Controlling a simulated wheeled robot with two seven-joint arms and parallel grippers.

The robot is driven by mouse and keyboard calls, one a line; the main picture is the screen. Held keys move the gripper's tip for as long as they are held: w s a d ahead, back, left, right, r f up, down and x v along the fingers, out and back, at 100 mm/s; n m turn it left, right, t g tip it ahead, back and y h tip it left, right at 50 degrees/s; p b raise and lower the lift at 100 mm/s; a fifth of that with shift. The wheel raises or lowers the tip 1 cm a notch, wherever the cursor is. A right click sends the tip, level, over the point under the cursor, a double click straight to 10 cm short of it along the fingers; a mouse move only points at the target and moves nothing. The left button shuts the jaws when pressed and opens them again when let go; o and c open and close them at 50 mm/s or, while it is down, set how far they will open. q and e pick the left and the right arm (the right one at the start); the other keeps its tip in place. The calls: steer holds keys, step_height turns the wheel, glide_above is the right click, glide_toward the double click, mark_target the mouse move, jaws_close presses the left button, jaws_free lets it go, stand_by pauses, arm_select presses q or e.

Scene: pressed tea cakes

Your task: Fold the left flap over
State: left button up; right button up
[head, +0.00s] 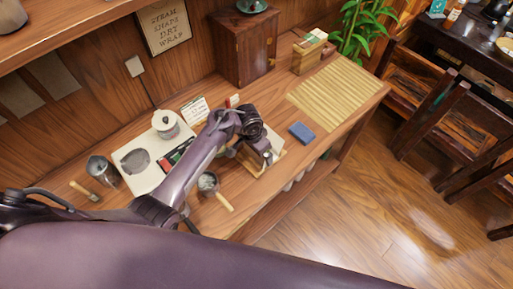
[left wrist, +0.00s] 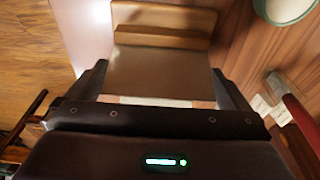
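My left arm reaches across the bench in the head view. Its left gripper (head: 266,156) is low over a pale wrapping sheet or board (head: 262,166), which the arm partly covers. In the left wrist view the fingers of the left gripper (left wrist: 160,85) stand wide apart. A flat beige panel (left wrist: 158,75) shows between them, with a brown band across its far part. I cannot tell whether the fingers touch it, or which part is the left flap. My right gripper is not in view.
A blue block (head: 301,132) lies right of the sheet. A slatted bamboo mat (head: 345,92) lies farther right. A small cup with a wooden handle (head: 208,183) stands near the front edge. A white lidded pot (head: 166,124) and a metal canister (head: 102,170) stand left.

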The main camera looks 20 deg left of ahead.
mark_target(254, 153)
arm_select(q)
steer(key=r, duration=0.4)
steer(key=s+r, duration=0.1)
steer(key=r, duration=0.2)
steer(key=shift+a, duration=0.2)
steer(key=shift+a+r, duration=0.15)
steer(key=shift+r, duration=0.2)
